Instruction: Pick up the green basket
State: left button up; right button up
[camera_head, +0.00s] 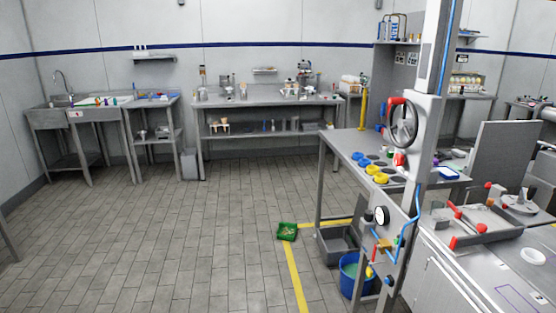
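A small green basket (287,232) sits on the tiled floor right of the picture's centre, beside the corner of a yellow floor line. It looks open at the top, with something lighter inside that is too small to make out. Neither of my grippers shows in the head view, and nothing is seen touching the basket.
Steel benches (270,101) line the back wall. The floor (170,230) at left and centre is clear.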

aim_at(287, 231)
jog(key=i, duration=2.65)
